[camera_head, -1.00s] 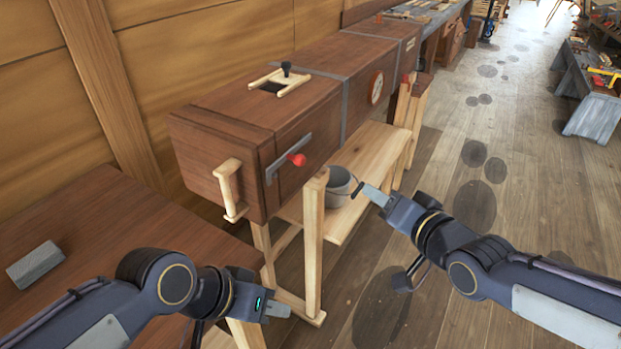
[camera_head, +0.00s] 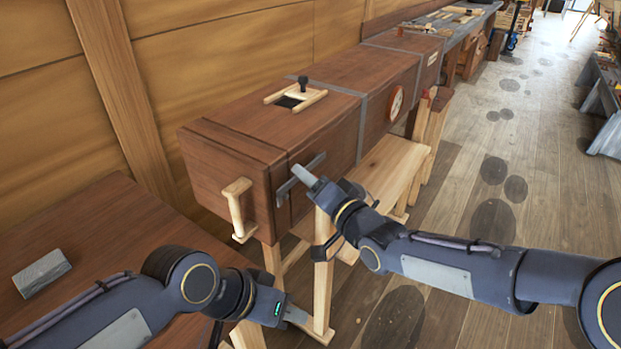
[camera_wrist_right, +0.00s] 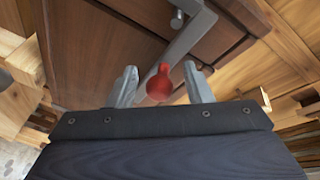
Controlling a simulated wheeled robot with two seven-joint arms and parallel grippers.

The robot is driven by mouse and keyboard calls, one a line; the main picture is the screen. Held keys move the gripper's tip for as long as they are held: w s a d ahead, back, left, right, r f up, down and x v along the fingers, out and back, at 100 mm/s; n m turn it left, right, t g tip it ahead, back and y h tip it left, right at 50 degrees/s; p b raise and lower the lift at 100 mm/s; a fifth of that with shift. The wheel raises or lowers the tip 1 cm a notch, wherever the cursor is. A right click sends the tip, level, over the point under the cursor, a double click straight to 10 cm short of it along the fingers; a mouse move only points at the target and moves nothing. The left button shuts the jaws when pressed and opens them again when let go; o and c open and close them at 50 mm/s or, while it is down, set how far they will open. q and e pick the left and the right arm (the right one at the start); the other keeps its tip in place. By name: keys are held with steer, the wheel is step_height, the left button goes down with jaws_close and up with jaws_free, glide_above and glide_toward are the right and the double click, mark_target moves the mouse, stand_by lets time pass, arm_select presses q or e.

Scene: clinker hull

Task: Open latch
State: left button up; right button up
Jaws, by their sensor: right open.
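The latch is a grey metal bar (camera_head: 300,180) on the side of the long brown wooden box (camera_head: 235,150). In the right wrist view the bar (camera_wrist_right: 180,40) runs diagonally and ends in a red knob (camera_wrist_right: 159,84). My right gripper (camera_wrist_right: 160,88) is open, with one finger on each side of the knob. In the head view my right gripper (camera_head: 305,175) is at the latch and hides the knob. I cannot tell whether the fingers touch it. My left gripper (camera_head: 298,315) is low, by the workbench, away from the latch; its jaw opening is unclear.
A pale wooden handle (camera_head: 237,208) sticks out of the box's near end. A brown table (camera_head: 100,225) with a grey block (camera_head: 41,273) is at left. Wooden legs stand below the box.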

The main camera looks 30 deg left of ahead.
steer(key=shift+c, duration=0.5)
steer(key=shift+f, duration=0.1)
jaws_close()
arm_select(q)
steer(key=shift+w, duration=0.4)
arm_select(e)
steer(key=shift+r, duration=0.2)
